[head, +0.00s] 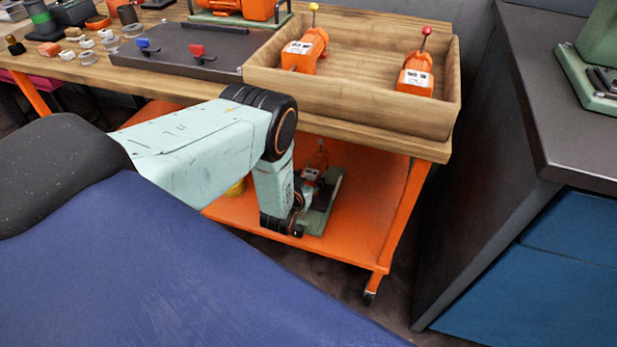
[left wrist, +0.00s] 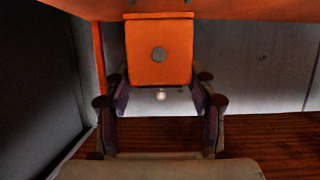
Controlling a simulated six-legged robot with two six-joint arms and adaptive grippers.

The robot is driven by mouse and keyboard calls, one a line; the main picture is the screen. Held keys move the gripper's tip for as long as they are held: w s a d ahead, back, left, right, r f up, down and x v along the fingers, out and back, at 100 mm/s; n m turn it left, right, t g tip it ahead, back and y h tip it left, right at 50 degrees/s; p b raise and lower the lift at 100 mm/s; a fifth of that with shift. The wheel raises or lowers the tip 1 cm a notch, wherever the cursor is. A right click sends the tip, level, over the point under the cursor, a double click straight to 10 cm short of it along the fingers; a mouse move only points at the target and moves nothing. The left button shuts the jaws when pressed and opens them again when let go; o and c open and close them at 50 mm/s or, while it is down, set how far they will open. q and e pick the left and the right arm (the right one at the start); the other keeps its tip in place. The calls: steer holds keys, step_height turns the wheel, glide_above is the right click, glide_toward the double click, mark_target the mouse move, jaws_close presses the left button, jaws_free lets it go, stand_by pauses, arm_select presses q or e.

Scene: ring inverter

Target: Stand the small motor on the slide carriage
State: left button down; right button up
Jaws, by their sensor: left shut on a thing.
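A small orange motor (head: 312,172) with a thin upright rod stands at the green plate (head: 326,208) on the orange lower shelf. My left gripper (head: 306,190) reaches down under the tabletop and is shut on this motor. My forearm hides part of the motor and plate. I cannot tell which part is the slide carriage. My right gripper is not in view.
A wooden tray (head: 355,108) on the tabletop holds one motor with a yellow knob (head: 305,50) and one with a red knob (head: 416,72). The orange shelf (head: 362,215) is bare to the right. A dark cabinet (head: 470,200) stands at right.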

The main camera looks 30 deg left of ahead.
arm_select(q)
steer(key=shift+w+r, duration=0.15)
steer(key=shift+f+b, duration=3.3)
steer(key=c, duration=0.7)
jaws_free()
steer(key=shift+c, duration=0.2)
steer(key=o, duration=0.4)
steer(key=shift+f, duration=0.1)
steer(key=shift+s, duration=0.2)
steer(key=shift+s+f, duration=0.2)
steer(key=shift+v, duration=5.9)
